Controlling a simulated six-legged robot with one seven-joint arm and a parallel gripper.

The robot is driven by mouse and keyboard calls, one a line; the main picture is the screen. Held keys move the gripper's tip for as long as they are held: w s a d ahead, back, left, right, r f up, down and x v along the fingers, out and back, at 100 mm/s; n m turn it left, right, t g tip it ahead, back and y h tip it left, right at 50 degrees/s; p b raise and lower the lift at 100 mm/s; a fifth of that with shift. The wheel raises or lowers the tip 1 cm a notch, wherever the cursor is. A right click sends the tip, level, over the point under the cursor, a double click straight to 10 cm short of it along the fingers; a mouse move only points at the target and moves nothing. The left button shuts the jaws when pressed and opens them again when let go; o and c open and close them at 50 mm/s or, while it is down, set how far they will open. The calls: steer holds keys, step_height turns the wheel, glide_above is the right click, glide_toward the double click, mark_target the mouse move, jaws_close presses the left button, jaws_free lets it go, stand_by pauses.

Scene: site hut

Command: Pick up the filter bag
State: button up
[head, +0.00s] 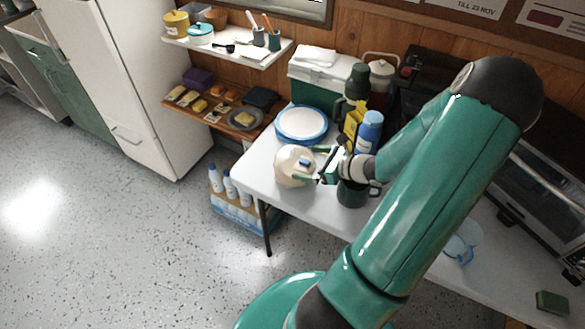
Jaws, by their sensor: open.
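A cream, rounded, soft-looking thing that appears to be the filter bag (286,168) is on the white table (257,170), near its left end. A small blue patch shows on its right side. My gripper (307,165) is at the right side of the bag with its green fingers apart, one toward the back and one toward the front. The fingers overlap the bag's right edge in the head view. I cannot tell whether they touch it.
A blue-rimmed plate (301,124) lies behind the bag. A dark green mug (351,193), a blue bottle (369,132) and a yellow box (352,124) stand close to my gripper. A green cool box (318,88) is at the back. Floor is clear at left.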

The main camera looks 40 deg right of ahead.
mark_target(294, 167)
steer(key=shift+x, duration=1.55)
steer(key=c, duration=1.7)
